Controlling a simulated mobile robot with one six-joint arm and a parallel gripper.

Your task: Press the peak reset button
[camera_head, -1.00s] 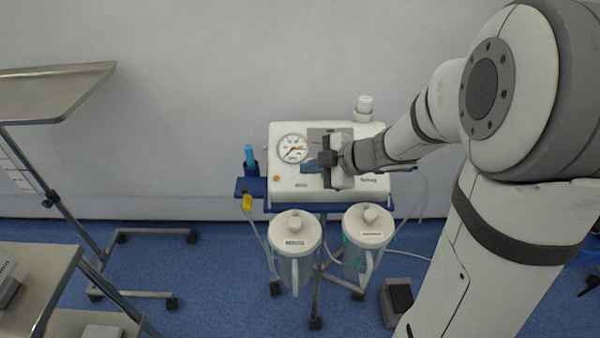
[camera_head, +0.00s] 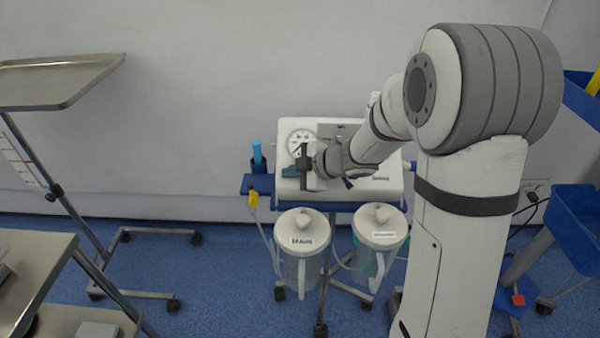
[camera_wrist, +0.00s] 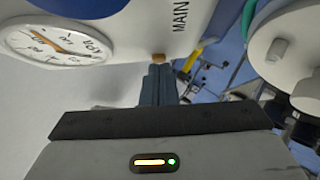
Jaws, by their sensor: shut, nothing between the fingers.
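The white suction unit (camera_head: 350,187) stands against the wall with a round dial gauge (camera_head: 301,142) on its top left. The gauge also shows in the wrist view (camera_wrist: 55,40). My gripper (camera_head: 285,172) is over the unit's left part, below the gauge, with its fingers pointing left. In the wrist view its blue-grey fingers (camera_wrist: 159,72) are together and empty. A small orange button (camera_wrist: 158,57) shows right at the fingertips, beside the lettering "MAIN"; I cannot tell whether they touch. No label reading peak reset is legible. My gripper and arm hide part of the panel.
Two lidded canisters, left (camera_head: 302,230) and right (camera_head: 380,227), hang in front of the unit. A blue holder (camera_head: 257,165) and yellow clip (camera_head: 253,198) are at its left. A metal tray stand (camera_head: 60,80) stands at left, blue bins (camera_head: 580,215) at right.

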